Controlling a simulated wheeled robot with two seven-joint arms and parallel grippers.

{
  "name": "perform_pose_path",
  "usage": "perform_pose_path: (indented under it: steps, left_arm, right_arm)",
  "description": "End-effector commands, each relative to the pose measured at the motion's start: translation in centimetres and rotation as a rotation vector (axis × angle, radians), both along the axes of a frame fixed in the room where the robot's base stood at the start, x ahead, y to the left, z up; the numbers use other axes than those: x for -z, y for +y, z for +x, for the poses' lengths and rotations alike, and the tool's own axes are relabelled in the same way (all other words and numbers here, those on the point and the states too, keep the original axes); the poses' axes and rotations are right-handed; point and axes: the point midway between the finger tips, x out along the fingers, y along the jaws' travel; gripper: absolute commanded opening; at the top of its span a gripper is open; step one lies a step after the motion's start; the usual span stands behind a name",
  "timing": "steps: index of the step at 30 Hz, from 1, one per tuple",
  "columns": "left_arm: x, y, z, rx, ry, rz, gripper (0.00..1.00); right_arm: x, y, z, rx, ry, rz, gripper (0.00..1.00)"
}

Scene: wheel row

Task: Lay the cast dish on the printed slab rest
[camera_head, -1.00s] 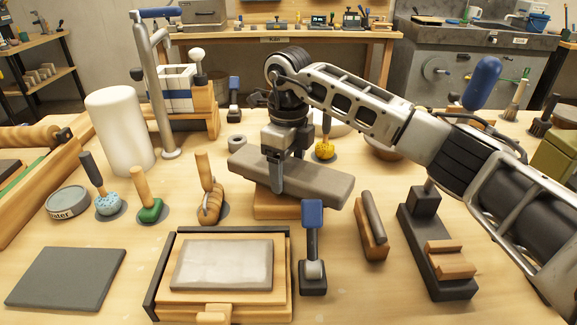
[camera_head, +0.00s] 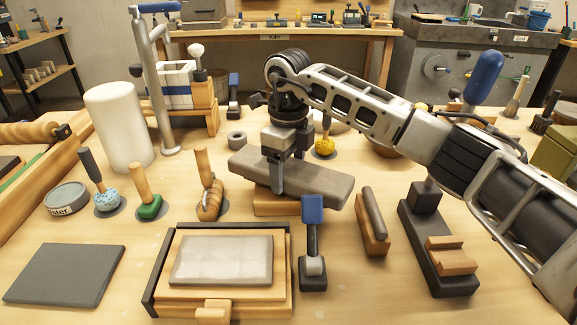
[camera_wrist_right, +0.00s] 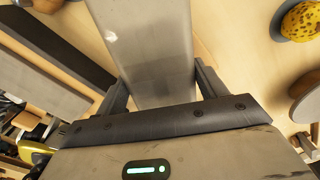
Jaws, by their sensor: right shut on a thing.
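A long grey slab-like piece (camera_head: 325,187), which looks like the cast dish, lies slantwise at the middle of the bench over a wooden block (camera_head: 275,203). My right gripper (camera_head: 278,178) points down and is shut on this piece, gripping it across its width. In the right wrist view the grey piece (camera_wrist_right: 155,50) runs between the two fingers (camera_wrist_right: 160,90). I cannot tell whether it touches the block. A pale slab (camera_head: 222,260) lies on a wooden frame (camera_head: 275,300) with dark edges at the front, perhaps the printed slab rest. My left gripper is not in view.
A wooden holder with a dark bar (camera_head: 373,225) and a black stand (camera_head: 440,265) are to the right. Several handled tools stand left. A dark flat board (camera_head: 65,275) lies front left.

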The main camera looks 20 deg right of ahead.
Motion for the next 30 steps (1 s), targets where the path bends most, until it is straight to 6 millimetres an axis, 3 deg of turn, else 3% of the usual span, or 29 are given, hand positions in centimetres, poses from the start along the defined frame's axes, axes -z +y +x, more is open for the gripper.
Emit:
perform_pose_path:
  steps: [30]
  left_arm:
    - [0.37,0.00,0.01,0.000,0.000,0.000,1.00]
  right_arm:
    - [0.56,0.01,0.04,0.000,-0.003,0.001,0.31]
